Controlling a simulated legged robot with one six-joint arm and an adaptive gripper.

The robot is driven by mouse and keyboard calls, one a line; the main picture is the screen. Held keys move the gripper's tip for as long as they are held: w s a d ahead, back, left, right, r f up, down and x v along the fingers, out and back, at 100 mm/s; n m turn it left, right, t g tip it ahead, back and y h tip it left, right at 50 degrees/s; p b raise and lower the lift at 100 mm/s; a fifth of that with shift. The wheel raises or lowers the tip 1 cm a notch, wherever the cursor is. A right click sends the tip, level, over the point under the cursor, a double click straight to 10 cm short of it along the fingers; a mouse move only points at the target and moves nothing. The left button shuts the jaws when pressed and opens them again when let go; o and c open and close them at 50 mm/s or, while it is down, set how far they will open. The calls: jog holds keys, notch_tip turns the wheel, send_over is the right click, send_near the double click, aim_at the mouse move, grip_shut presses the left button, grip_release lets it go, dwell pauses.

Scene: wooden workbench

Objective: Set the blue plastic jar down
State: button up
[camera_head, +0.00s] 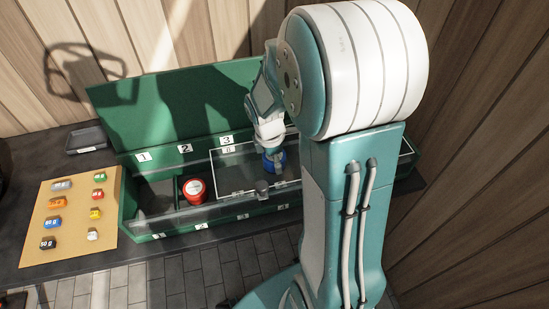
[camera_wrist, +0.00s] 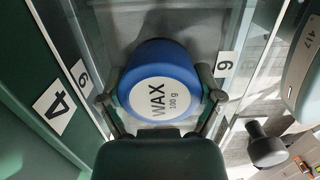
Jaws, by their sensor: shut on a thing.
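The blue plastic jar (camera_wrist: 165,55) has a white round label reading "WAX 100 g" and fills the middle of the wrist view. My gripper (camera_wrist: 162,98) is shut on it, one finger on each side. In the head view the blue jar (camera_head: 279,163) hangs below my gripper (camera_head: 270,147), in the right part of the long green box (camera_head: 165,105), near clear panels. I cannot tell whether its base touches anything. My arm hides the box's right part. A number 4 label (camera_wrist: 55,106) is on the green wall beside the jar in the wrist view.
A red jar (camera_head: 194,190) stands in the compartment marked 2. The compartment marked 1 (camera_head: 153,198) looks empty. A clear lid with a dark knob (camera_head: 262,188) lies left of the blue jar. A tan board (camera_head: 67,237) with several small labelled items and a grey tray (camera_head: 86,139) are at left.

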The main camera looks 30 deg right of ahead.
jog(key=shift+d, duration=0.15)
jog(key=o, duration=1)
jog(key=shift+a, duration=0.2)
jog(key=shift+a, duration=0.1)
